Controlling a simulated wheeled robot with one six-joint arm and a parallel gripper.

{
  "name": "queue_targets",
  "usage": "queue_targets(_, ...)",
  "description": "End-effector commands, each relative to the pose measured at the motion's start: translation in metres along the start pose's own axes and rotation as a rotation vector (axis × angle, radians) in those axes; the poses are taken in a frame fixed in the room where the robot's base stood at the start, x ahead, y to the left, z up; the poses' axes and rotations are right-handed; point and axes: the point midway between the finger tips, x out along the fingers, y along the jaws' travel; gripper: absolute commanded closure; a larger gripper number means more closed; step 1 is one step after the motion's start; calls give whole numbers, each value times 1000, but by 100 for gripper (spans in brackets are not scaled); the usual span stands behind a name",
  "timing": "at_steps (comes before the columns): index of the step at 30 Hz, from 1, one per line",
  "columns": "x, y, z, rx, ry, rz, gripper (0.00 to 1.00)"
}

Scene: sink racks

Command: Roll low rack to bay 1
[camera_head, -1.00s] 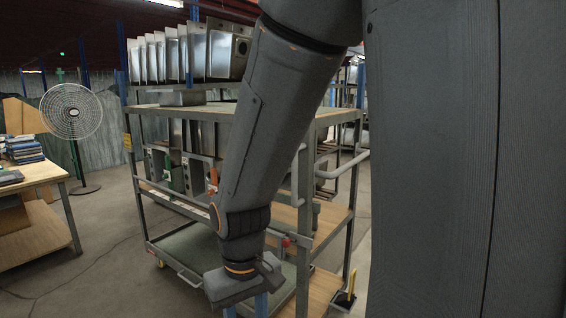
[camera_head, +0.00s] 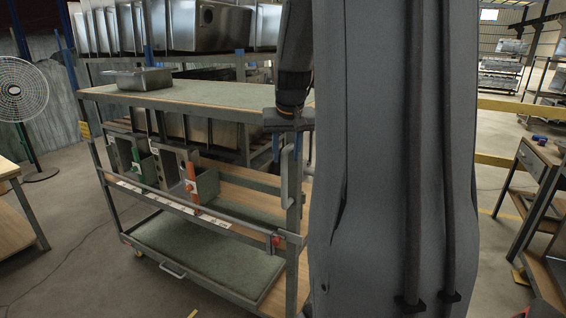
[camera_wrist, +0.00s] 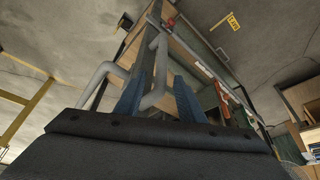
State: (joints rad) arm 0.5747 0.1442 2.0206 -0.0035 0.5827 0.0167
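The wheeled low rack (camera_head: 190,98) stands left of centre in the head view. It has a green-topped upper shelf, a middle shelf and a low green tray (camera_head: 205,252). A grey tube handle (camera_head: 287,180) is on its right end, and also shows in the wrist view (camera_wrist: 158,62). My gripper (camera_head: 291,148) points down just above this handle, its blue fingers apart. In the wrist view my gripper (camera_wrist: 158,92) shows both fingers spread, with the handle tube between or just beyond them. I cannot tell whether they touch it.
A steel sink (camera_head: 138,79) sits on the rack's top. Larger sinks (camera_head: 210,25) stand on shelving behind. A fan (camera_head: 20,90) and a wooden table (camera_head: 15,235) are at left. A workbench (camera_head: 540,160) stands at right. Floor in front of the rack is clear.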

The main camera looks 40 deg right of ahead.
Motion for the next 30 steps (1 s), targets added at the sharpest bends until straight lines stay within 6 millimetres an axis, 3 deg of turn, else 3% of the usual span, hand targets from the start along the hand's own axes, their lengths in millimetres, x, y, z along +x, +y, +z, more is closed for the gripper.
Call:
queue_targets(6,34,-1,2,-2,-6,-1,64)
queue_targets(12,54,0,1,-1,-3,-1,64)
queue_targets(24,61,0,1,1,-1,0,64)
queue_targets(30,61,1,1,1,-1,0,96)
